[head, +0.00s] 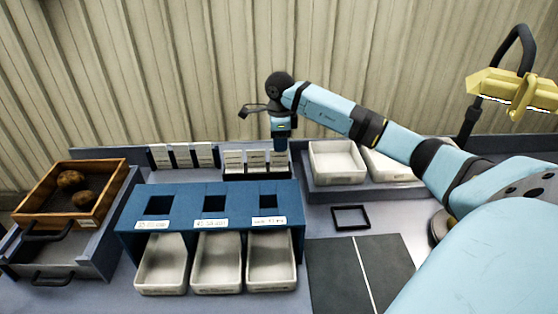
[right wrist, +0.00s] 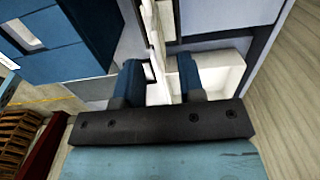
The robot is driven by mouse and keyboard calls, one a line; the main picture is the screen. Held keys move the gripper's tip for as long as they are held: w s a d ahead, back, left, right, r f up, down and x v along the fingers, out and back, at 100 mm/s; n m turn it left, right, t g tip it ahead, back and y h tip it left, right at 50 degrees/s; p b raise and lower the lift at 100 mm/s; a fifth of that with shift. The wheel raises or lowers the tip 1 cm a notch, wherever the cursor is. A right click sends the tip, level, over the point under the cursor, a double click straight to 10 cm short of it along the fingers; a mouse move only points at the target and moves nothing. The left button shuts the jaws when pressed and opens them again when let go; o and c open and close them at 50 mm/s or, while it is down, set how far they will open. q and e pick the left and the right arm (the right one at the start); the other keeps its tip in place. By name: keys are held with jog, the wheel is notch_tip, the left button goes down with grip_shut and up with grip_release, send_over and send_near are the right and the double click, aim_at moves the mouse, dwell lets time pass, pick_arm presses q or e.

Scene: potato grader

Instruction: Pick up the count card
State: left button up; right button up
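Several white cards stand in two dark racks at the back of the bench in the head view: a left rack (head: 158,167) and a middle rack (head: 232,177). Print on them is too small to read, so I cannot tell which is the count card. My right gripper (head: 281,143) points down over the right end of the middle rack, at the rightmost card (head: 278,159). In the right wrist view, the blue fingers of my right gripper (right wrist: 159,84) are apart, with a white card (right wrist: 158,92) between them; a gap shows on its right side. My left gripper is not in view.
A blue grader frame (head: 183,203) with three openings and white trays (head: 216,265) stands in front of the racks. A wooden crate (head: 112,172) with potatoes is at left. White bins (head: 338,162), a black frame (head: 350,217) and a dark mat (head: 335,275) lie right.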

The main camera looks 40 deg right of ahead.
aim_at(279, 167)
jog(key=shift+f, duration=0.8)
notch_tip(279, 167, down, 4)
jog(key=shift+a+f+p, duration=0.1)
jog(key=shift+a+p, duration=0.05)
jog(key=shift+p, duration=0.8)
jog(key=shift+f, duration=0.5)
grip_shut()
